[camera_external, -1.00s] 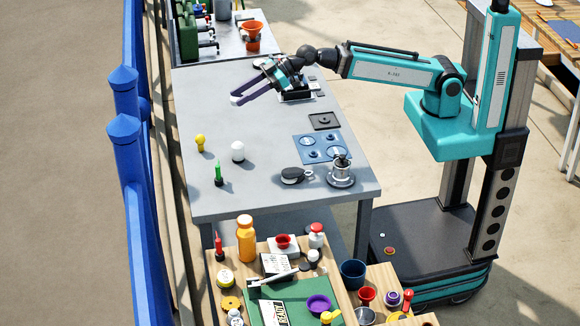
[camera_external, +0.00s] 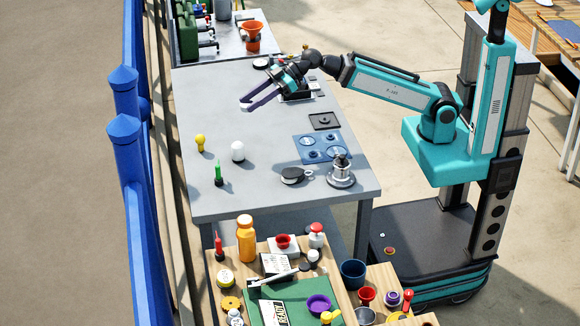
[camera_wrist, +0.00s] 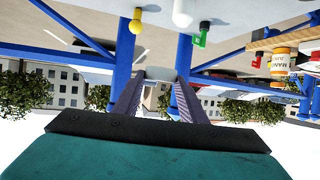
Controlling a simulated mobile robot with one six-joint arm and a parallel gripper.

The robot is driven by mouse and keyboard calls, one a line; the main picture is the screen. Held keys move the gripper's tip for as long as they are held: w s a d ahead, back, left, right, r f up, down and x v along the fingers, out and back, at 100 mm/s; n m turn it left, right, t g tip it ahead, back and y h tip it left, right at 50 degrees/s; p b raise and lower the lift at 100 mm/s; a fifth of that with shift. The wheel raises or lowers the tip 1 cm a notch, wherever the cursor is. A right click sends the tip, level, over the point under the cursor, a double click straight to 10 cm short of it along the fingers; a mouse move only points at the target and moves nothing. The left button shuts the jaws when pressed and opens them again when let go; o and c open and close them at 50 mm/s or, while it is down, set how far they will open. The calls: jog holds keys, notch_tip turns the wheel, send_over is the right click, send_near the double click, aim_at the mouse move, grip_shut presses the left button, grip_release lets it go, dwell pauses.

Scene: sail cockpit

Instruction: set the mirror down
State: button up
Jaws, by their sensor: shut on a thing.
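My gripper (camera_external: 251,101) has long purple fingers and reaches over the far left part of the grey table (camera_external: 225,135). It is shut on a small pale thing at its fingertips, which I take to be the mirror (camera_external: 244,107). In the wrist view the mirror (camera_wrist: 160,75) shows as a flat grey plate between the fingertips of my gripper (camera_wrist: 158,82). I cannot tell whether it touches the table or hangs just above it.
A yellow bulb (camera_external: 200,142), a white bulb (camera_external: 237,151) and a green-handled tool (camera_external: 218,174) stand at the near left. A blue plate (camera_external: 322,148) and a dark square tray (camera_external: 324,121) lie right. The middle of the table is clear.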

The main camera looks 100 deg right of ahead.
jog(key=shift+m+t+h, duration=0.3)
jog(key=shift+m+h, duration=0.2)
jog(key=s+d+f+b, duration=0.2)
jog(key=f+b, duration=0.1)
jog(key=b, duration=0.4)
jog(key=s+d+f+b, duration=0.2)
jog(key=d+f+b, duration=0.1)
jog(key=b, duration=0.4)
jog(key=s+d+f+b, duration=0.2)
jog(key=s+f+b, duration=0.1)
jog(key=b, duration=0.4)
jog(key=shift+d+f, duration=0.35)
jog(key=shift+f, duration=0.35)
jog(key=shift+s+d+f+b, duration=0.2)
jog(key=shift+d+f+b, duration=0.55)
jog(key=shift+b, duration=0.5)
jog(key=shift+a, duration=0.1)
jog(key=shift+w+p, duration=0.15)
jog(key=shift+p, duration=0.15)
